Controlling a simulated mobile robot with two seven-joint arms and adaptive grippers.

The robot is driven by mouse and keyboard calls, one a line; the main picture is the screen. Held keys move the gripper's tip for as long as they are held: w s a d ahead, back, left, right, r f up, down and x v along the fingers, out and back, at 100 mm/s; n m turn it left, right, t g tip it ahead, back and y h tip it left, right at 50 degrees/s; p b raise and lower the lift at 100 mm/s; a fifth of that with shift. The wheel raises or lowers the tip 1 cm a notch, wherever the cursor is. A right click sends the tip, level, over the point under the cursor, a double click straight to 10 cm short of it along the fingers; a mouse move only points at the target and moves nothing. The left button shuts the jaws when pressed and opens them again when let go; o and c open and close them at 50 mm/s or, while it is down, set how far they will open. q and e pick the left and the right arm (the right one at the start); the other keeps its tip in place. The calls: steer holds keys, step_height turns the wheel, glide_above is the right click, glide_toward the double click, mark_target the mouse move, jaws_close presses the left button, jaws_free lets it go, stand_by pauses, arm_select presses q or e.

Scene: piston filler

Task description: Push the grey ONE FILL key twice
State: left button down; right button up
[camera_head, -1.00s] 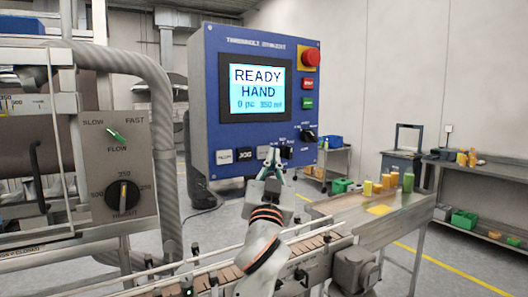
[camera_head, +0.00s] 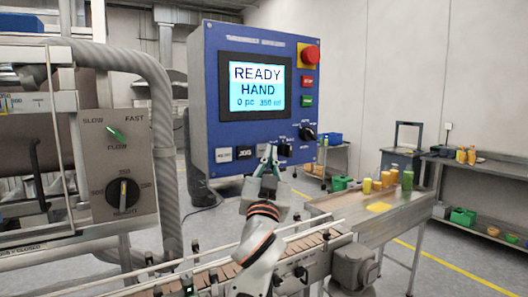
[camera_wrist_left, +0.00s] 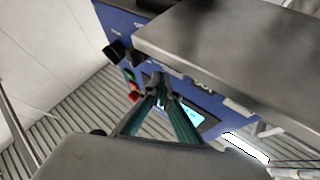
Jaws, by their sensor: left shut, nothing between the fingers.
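The blue control panel (camera_head: 222,110) stands upright ahead, its screen (camera_head: 257,88) reading READY, HAND, 0 pc, 350 ml. The grey key (camera_head: 261,149) is in its bottom row, right of the black JOG key (camera_head: 244,153); its lettering is not legible and the fingertips partly cover it. My left gripper (camera_head: 269,151) is shut and empty, its tips right at the grey key; I cannot tell whether they touch it. In the left wrist view the shut fingertips (camera_wrist_left: 159,88) are in front of the panel, with the key hidden. My right gripper is not in view.
A pale key (camera_head: 223,155) is left of JOG; black knobs (camera_head: 307,132) sit to the right. A red mushroom button (camera_head: 311,55) is at the panel's top right. The conveyor (camera_head: 310,243) runs below my arm. A grey box with dials (camera_head: 120,165) stands left.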

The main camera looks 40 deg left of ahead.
arm_select(q)
steer(key=shift+a, duration=0.1)
stand_by(0.6)
steer(key=shift+w+a, duration=0.15)
steer(key=shift+a, duration=0.2)
steer(key=shift+w+a+p, duration=0.15)
steer(key=shift+a+p, duration=0.2)
steer(key=shift+p, duration=0.05)
stand_by(0.7)
stand_by(0.4)
steer(key=shift+s+d, duration=0.3)
steer(key=shift+d, duration=0.45)
steer(key=shift+s+d+f, duration=0.1)
steer(key=shift+s+d, duration=0.15)
steer(key=shift+d, duration=0.35)
steer(key=shift+s+d+b, duration=0.2)
steer(key=shift+s+d, duration=0.15)
steer(key=shift+d, duration=0.55)
steer(key=shift+s+d+b, duration=0.15)
steer(key=shift+s+d, duration=0.2)
steer(key=shift+d, duration=0.5)
